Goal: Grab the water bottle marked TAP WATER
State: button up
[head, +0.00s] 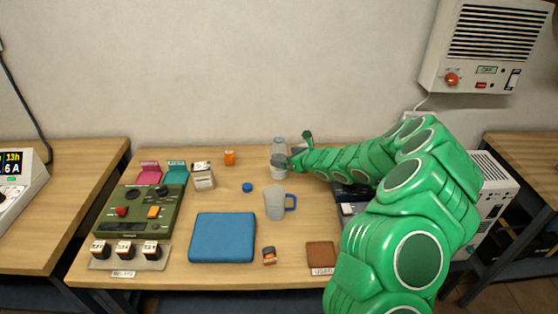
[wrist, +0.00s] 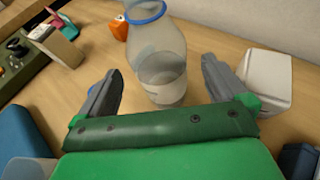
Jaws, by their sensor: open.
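A clear, pale bottle (head: 279,150) stands upright near the back of the middle table. In the wrist view, the bottle (wrist: 158,60) has a blue ring at its neck and a pale band low on its body; I cannot read any marking. My gripper (head: 294,151) is beside the bottle at its right in the head view. In the wrist view, my gripper (wrist: 162,75) is open, with one finger on each side of the bottle's lower part. The fingers look apart from it. My gripper hides part of the bottle in the head view.
A grey mug (head: 274,203) with a blue handle and a blue cap (head: 247,187) are near the bottle. A white box (wrist: 267,80) stands close to the right finger. An orange item (head: 229,158), a small box (head: 203,177) and a green device (head: 142,210) are further left.

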aim_at(279, 158)
jog(key=shift+w+a+f, duration=0.45)
jog(key=shift+w+f, duration=0.05)
jog(key=shift+f, duration=0.1)
jog(key=shift+w+a+f, duration=0.4)
jog(key=shift+w+f, duration=0.05)
jog(key=shift+f, duration=0.15)
jog(key=shift+x, duration=0.8)
jog(key=shift+r, duration=0.1)
jog(key=c, duration=1.3)
jog(key=shift+r, duration=0.15)
jog(key=shift+s+r, duration=0.1)
jog(key=shift+r, duration=1.5)
jog(key=shift+s+d+r, duration=0.35)
jog(key=shift+s+r, duration=1.2)
jog(key=shift+s, duration=0.65)
jog(key=shift+s+d+r, duration=0.3)
jog(key=shift+s+r, duration=1.3)
jog(key=shift+s, duration=0.55)
jog(key=shift+s+d+r, duration=0.35)
jog(key=shift+s+r, duration=1.2)
jog(key=shift+s, duration=0.65)
jog(key=shift+s, duration=0.15)
